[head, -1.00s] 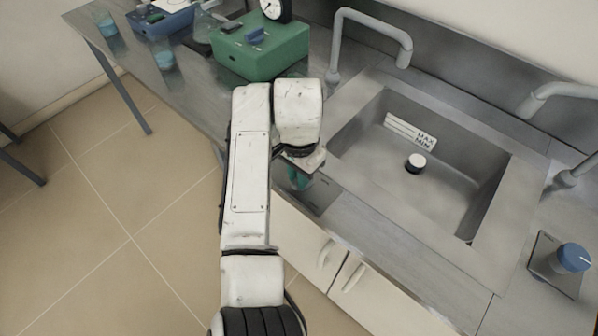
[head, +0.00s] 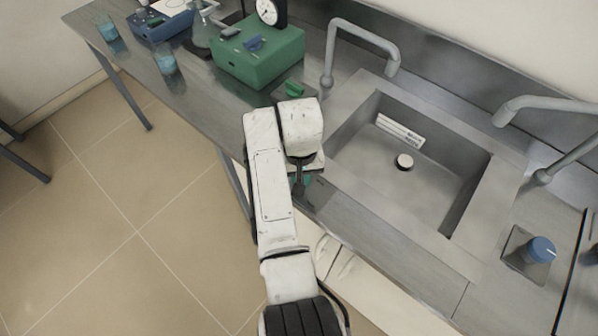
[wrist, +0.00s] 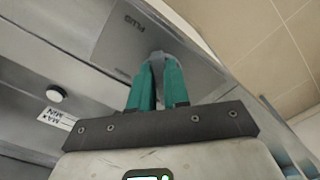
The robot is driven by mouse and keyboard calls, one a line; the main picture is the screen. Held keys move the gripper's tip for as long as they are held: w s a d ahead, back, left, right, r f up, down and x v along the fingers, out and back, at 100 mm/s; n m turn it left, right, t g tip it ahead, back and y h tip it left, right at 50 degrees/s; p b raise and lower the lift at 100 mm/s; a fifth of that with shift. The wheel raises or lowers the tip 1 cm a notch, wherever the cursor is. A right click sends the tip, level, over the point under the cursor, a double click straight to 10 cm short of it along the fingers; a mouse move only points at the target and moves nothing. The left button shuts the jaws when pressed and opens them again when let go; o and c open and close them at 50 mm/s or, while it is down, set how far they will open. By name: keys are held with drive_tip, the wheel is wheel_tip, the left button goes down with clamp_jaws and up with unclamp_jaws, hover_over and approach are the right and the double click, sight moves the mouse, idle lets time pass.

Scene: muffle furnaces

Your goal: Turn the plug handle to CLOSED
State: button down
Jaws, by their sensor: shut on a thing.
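My gripper (wrist: 158,88) has teal fingers and is shut on a grey plug handle (wrist: 157,57) in the wrist view. The handle stands at a grey plate marked PLUG (wrist: 122,35); no CLOSED mark is readable. In the head view, my gripper (head: 303,183) is low over the counter's front strip, left of the sink, partly hidden by my arm. The handle cannot be made out there. A round white-topped plug (head: 404,161) is in the sink basin (head: 432,187), beside a MAX/MIN label (wrist: 57,119).
A green box with a blue lever (head: 262,58) stands behind my arm. A green knob (head: 293,88) is between it and the sink. Grey taps (head: 358,38) arch over the sink's back. A blue knob (head: 541,249) is at the right. Open floor lies left.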

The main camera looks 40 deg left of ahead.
drive_tip(key=n, duration=0.3)
drive_tip(key=n+p, duration=0.1)
drive_tip(key=shift+w+d+r+n, duration=0.1)
drive_tip(key=shift+w+d+n, duration=0.05)
drive_tip(key=shift+w+n, duration=0.15)
drive_tip(key=shift+w+n+p, duration=0.2)
drive_tip(key=shift+n+p, duration=0.1)
drive_tip(key=shift+n, duration=1.6)
drive_tip(key=c, duration=1.1)
unclamp_jaws()
wheel_tip(320, 180, up, 11)
drive_tip(key=shift+b, duration=0.45)
drive_tip(key=shift+f, duration=0.2)
